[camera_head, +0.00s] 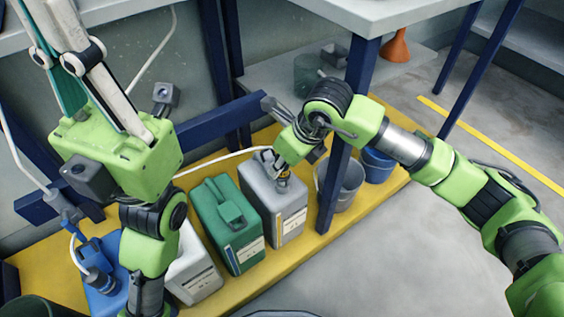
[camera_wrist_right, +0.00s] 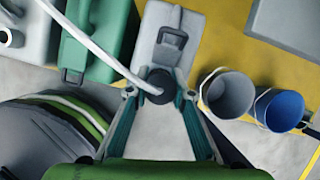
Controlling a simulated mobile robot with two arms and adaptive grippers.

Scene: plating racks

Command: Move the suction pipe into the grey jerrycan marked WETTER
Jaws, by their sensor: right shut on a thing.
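The grey jerrycan (camera_head: 272,205) stands between the green jerrycan and a bucket; its label is too small to read. My right gripper (camera_head: 283,177) is over its top. In the right wrist view my right gripper (camera_wrist_right: 158,92) is shut on the suction pipe's black head (camera_wrist_right: 158,81), with the white hose (camera_wrist_right: 92,45) running off to the upper left. The grey jerrycan's handle (camera_wrist_right: 172,40) shows just beyond the head. The pipe below the head is hidden; I cannot tell whether it is inside the mouth. My left gripper (camera_head: 85,62) is raised, its fingertips cut off.
A green jerrycan (camera_head: 224,232), a white jerrycan (camera_head: 196,278) and a blue jerrycan (camera_head: 103,298) with a hose stand to the left. A grey bucket (camera_head: 346,190) and a blue bucket (camera_head: 378,166) stand to the right. A blue rack post (camera_head: 334,190) rises close to my right gripper.

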